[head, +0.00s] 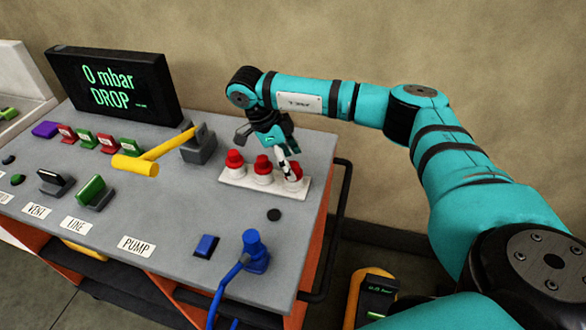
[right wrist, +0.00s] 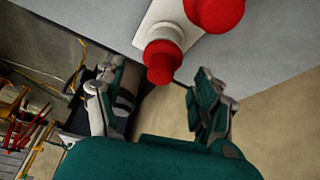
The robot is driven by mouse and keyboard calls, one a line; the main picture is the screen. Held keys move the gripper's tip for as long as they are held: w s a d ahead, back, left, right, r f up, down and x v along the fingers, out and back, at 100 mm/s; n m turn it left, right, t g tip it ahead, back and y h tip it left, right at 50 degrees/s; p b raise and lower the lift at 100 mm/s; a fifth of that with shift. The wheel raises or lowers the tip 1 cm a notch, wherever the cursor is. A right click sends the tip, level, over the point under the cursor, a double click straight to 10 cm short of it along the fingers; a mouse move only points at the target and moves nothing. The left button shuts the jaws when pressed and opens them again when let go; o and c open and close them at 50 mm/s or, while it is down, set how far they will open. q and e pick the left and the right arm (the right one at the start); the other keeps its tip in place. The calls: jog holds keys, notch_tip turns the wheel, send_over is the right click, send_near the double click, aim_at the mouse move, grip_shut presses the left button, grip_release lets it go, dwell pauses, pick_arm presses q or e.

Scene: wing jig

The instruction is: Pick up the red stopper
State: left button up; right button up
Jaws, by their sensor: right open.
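Several red stoppers with white bases stand in a row on a white strip (head: 234,179) on the grey bench top. In the head view I see the left stopper (head: 234,161), the middle stopper (head: 262,169) and the right stopper (head: 295,171), which a finger partly hides. My right gripper (head: 283,160) is over the right end of the row, pointing down. In the right wrist view its jaws (right wrist: 158,100) are apart, and an end stopper (right wrist: 161,62) sits just beyond the gap between them. Another stopper (right wrist: 214,12) is at the top edge. My left gripper is not in view.
A yellow lever (head: 150,153) on a grey block stands left of the row. A blue valve (head: 256,252) and a blue block (head: 206,246) are in front. A black display (head: 113,88) reads "0 mbar DROP". The bench's right edge has a black rail (head: 338,230).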

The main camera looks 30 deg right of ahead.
aim_at(293, 164)
jog(key=shift+x, duration=1.15)
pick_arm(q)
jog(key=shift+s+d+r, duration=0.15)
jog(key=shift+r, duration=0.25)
pick_arm(e)
jog(key=c, duration=1.2)
jog(key=shift+r, duration=0.1)
jog(key=shift+w+r, duration=0.1)
jog(key=shift+r, duration=0.15)
notch_tip(293, 164, up, 9)
jog(key=shift+b, duration=0.6)
pick_arm(q)
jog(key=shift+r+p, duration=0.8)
jog(key=shift+p, duration=0.7)
pick_arm(e)
jog(key=shift+r, duration=1.7)
